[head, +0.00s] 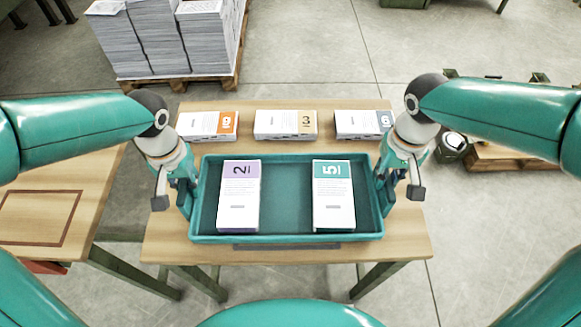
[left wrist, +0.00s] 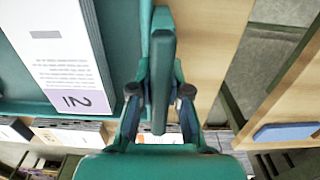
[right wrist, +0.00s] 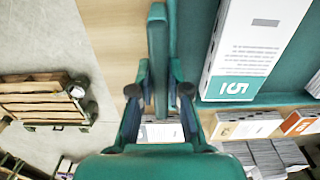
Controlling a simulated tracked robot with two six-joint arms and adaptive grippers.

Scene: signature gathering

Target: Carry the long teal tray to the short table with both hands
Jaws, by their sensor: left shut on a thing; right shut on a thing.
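The long teal tray (head: 286,237) is level in front of me, over the wooden table (head: 400,245). It carries a stack marked 2 (head: 239,195) on the left and one marked 5 (head: 333,195) on the right. My left gripper (head: 187,198) is shut on the tray's left end wall, and my right gripper (head: 382,193) is shut on its right end wall. In the left wrist view, my left fingers (left wrist: 158,75) close along the wall; my right fingers do likewise in the right wrist view (right wrist: 160,70). I cannot tell whether the tray touches the table.
Three paper stacks, orange (head: 208,126), tan (head: 286,124) and blue-grey (head: 362,124), lie behind the tray. Another wooden table (head: 85,175), with a dark rectangle outline, stands left across a gap. A paper-laden pallet (head: 180,85) stands behind.

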